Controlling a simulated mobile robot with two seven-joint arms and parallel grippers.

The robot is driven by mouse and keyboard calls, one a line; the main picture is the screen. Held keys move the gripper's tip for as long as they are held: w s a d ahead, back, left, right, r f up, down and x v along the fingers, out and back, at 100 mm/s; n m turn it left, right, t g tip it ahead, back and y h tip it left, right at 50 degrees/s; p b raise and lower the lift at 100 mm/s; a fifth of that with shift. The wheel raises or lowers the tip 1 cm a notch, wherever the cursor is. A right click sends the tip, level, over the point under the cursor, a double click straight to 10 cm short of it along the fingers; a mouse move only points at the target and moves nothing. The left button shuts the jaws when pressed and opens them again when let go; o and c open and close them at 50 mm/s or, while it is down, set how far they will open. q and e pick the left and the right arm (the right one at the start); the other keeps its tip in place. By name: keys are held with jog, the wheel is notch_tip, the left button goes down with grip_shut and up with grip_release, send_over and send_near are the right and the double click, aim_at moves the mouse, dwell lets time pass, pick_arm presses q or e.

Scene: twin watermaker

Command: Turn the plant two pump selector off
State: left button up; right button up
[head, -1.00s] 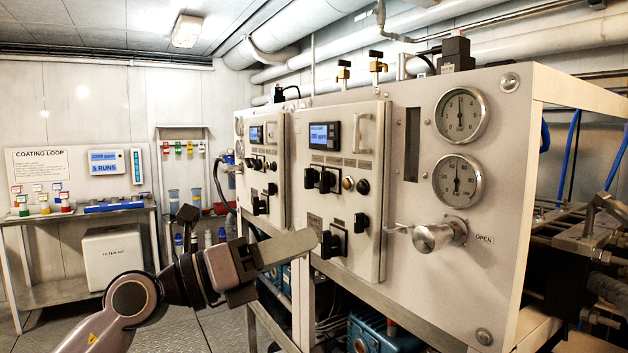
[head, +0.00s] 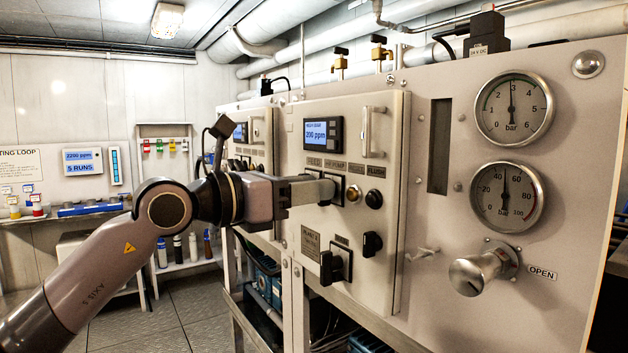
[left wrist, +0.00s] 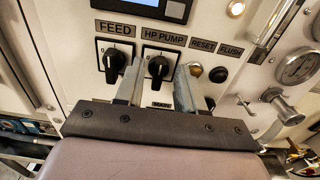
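The near control panel (head: 381,255) carries a display reading 200 ppm and labels for FEED, HP PUMP, RESET and FLUSH. The black HP PUMP selector (left wrist: 157,66) shows in the left wrist view, its grip roughly upright. In the head view it is mostly hidden by my left gripper. My left gripper (head: 325,188) is at this selector, with its fingers apart on either side of the knob (left wrist: 158,84); I cannot tell whether they touch it. The FEED selector (left wrist: 114,62) sits just left of the left finger. My right gripper is not in view.
Below the gripper are a large black switch (head: 336,263) and a smaller knob (head: 372,243). To the right stand two gauges (head: 513,108) and a metal knob (head: 483,270) marked OPEN. A second panel (head: 258,150) lies further left. A door handle (head: 374,132) sticks out above.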

pick_arm(q)
jog(key=shift+w+d, duration=0.35)
jog(key=shift+d, duration=0.2)
grip_shut()
jog(key=shift+w+a+f+n+p, duration=0.15)
jog(key=shift+n+p, duration=0.4)
jog(key=shift+n, duration=2.4)
jog(key=shift+w+r+n+p, duration=0.1)
jog(key=shift+n+p, duration=0.45)
jog(key=shift+n, duration=2.4)
jog(key=shift+f, duration=0.1)
